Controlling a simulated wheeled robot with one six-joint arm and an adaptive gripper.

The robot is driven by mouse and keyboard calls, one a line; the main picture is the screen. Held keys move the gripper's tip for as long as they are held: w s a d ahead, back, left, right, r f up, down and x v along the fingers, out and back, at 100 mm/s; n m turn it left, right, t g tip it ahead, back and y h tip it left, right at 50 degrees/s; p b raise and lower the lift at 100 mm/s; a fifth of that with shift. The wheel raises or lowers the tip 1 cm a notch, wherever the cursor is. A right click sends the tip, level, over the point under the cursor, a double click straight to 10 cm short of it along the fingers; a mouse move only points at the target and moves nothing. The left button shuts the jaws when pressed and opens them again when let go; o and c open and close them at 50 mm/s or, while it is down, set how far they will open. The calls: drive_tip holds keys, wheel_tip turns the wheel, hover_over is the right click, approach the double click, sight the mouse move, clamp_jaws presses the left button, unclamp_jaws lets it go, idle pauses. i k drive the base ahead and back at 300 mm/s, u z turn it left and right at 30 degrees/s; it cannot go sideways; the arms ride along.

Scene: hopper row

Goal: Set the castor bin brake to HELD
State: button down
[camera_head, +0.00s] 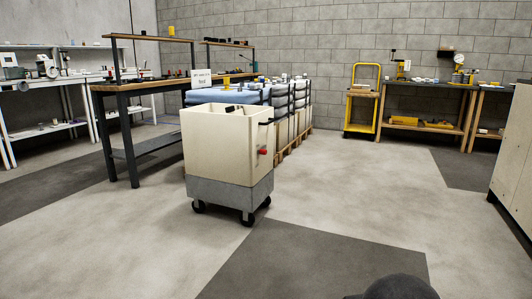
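The castor bin (213,143) is an open-topped cream box on a grey lower section (228,191). It stands upright on black castors (248,218) on the floor, left of centre. A small red part (263,152) sticks out of its right side and may be the brake control; its setting is too small to read. A black handle-like part (267,122) is above it near the rim. The inside of the bin is mostly hidden. My gripper is not in view; only a dark rounded shape shows at the bottom edge, probably part of my arm.
A dark-framed workbench (120,88) stands behind the bin to the left. Pallets with strapped loads (290,100) are close behind it. A yellow trolley (362,108) and benches line the back wall. A pale cabinet (512,160) is at the right edge. The floor in front and right is clear.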

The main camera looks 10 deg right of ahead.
sight(262, 151)
drive_tip(key=z, duration=0.35)
drive_tip(key=i, duration=1.7)
drive_tip(key=u, duration=0.55)
